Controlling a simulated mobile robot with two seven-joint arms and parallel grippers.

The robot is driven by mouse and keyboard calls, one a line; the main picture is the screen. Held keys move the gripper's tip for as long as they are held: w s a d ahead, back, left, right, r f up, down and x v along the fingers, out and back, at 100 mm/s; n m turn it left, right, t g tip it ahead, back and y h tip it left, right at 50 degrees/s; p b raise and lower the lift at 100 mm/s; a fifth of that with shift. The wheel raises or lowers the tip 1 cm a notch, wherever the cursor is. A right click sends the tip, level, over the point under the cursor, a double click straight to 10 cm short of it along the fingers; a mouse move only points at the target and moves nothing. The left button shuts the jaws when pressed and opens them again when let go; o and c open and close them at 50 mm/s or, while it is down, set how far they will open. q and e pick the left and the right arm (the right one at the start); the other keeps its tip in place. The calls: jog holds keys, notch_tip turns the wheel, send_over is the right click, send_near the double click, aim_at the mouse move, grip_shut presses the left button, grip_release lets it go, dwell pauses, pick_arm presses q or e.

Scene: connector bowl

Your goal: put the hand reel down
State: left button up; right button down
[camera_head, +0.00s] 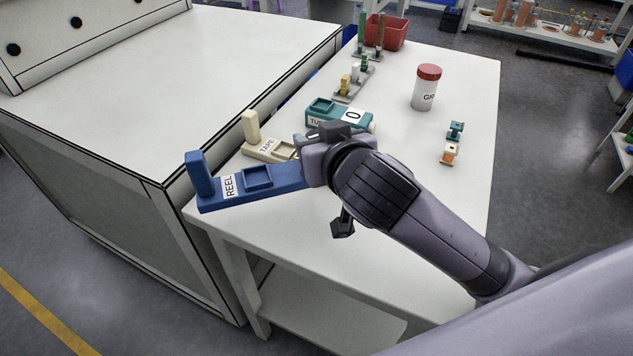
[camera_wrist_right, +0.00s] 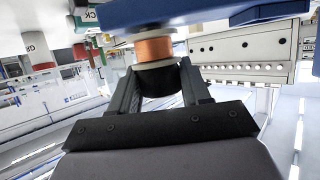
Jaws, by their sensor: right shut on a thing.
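The blue body labelled REEL (camera_head: 275,190), with an upright post at its left end and a square recess, is at the near left corner of the table. In the right wrist view, a black part with a copper-coloured band (camera_wrist_right: 155,50) is between my right fingers, against the blue body (camera_wrist_right: 205,14). My right gripper (camera_head: 318,160) is shut on this part of the hand reel, at the body's right end. The gripper hides that end in the head view. I cannot tell whether the blue body rests on the table. My left gripper is out of view.
The white table (camera_head: 460,95) holds a cream TAPE piece (camera_head: 265,147), a teal TUBE piece (camera_head: 322,119), a red-lidded jar (camera_head: 426,88), small connectors (camera_head: 450,152) and a red bin (camera_head: 388,32). A large white bench (camera_head: 190,80) stands left. The table's right front is clear.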

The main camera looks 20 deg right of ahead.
notch_tip(320, 180, down, 2)
notch_tip(320, 180, down, 5)
jog(key=shift+f+b, duration=0.1)
jog(key=shift+b, duration=0.55)
jog(key=shift+f, duration=0.3)
jog(key=c, duration=0.5)
grip_release()
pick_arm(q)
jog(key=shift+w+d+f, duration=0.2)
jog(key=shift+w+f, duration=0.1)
